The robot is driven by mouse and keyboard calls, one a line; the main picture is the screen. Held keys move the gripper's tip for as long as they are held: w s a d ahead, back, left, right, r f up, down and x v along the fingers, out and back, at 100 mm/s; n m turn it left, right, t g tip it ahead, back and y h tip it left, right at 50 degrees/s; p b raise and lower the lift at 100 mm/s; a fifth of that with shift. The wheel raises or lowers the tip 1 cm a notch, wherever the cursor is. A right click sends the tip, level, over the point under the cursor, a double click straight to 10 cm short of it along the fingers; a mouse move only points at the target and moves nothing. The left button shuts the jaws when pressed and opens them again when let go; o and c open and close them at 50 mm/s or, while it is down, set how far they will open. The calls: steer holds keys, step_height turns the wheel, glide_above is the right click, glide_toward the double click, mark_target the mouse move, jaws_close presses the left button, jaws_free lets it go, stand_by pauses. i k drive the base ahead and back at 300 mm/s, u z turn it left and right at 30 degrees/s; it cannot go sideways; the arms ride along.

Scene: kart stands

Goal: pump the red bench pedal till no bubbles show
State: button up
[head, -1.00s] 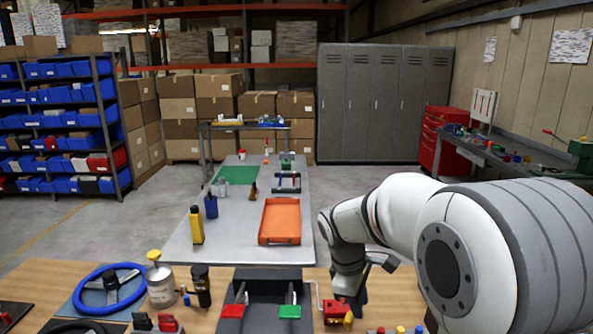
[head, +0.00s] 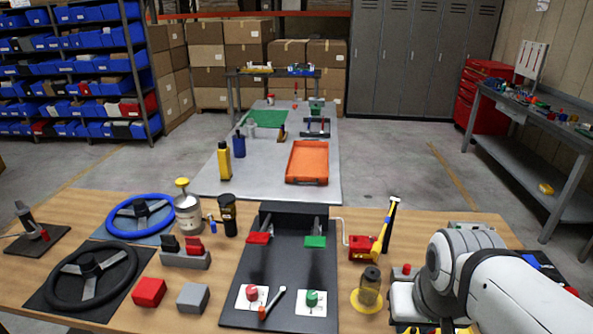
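The red pedal (head: 258,238) is at the left of the black bench pedal stand (head: 281,262), with a green pedal (head: 315,241) to its right. Below them, a red knob (head: 252,293) and a green knob (head: 312,299) sit on white plates, with a small wrench beside the red one. A dark see-through jar (head: 369,284) stands on a yellow base to the right. I cannot make out any bubbles. My arm is at the lower right, away from the red pedal.
The wooden bench (head: 215,260) also holds a blue steering wheel (head: 141,217), a black wheel (head: 92,275), a yellow-capped can (head: 188,215) and a red block (head: 149,292). A red crank device (head: 361,246) stands right of the pedals. Behind, an orange tray (head: 307,162) lies on a grey table.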

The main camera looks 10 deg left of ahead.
mark_target(261, 237)
steer(key=z, duration=2.2)
steer(key=k, duration=1.25)
steer(key=u, duration=2.15)
